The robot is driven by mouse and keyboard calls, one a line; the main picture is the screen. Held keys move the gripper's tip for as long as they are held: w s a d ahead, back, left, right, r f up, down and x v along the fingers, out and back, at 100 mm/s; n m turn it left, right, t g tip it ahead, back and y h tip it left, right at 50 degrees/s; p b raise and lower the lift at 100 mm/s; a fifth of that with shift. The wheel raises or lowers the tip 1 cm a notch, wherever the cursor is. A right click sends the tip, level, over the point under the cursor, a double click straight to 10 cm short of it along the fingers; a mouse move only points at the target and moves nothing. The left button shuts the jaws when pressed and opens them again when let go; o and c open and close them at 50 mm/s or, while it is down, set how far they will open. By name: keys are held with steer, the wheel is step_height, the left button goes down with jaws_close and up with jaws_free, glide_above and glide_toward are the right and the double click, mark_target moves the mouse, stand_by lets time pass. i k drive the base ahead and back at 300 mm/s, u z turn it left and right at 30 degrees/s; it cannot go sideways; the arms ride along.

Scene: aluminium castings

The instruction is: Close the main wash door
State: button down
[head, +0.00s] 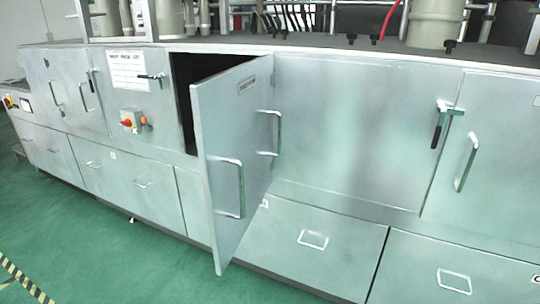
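The main wash door, a flat silver metal panel (222,125), stands swung out from the front of the long machine. Its right edge meets the machine front, and its left edge juts toward me. A U-shaped handle (230,188) is on its face near the free edge. A second handle (269,132) shows near its right edge. A small label (247,87) is near the top. The dark opening (185,100) shows to the left of the door, and the rest of it is hidden behind the panel. My gripper is not in view.
A red rotary switch box (132,121) and a latch (151,77) are left of the opening. Another latch (441,122) and handle (466,161) are at right. Lower panels (320,242) slope outward below. The green floor (100,240) in front is clear.

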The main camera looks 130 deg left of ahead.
mark_target(233, 112)
steer(key=u, duration=0.25)
steer(key=i, duration=0.4)
steer(key=z, duration=0.1)
steer(key=k, duration=0.1)
steer(key=u, duration=2.25)
steer(key=k, duration=0.25)
steer(key=u, duration=2.05)
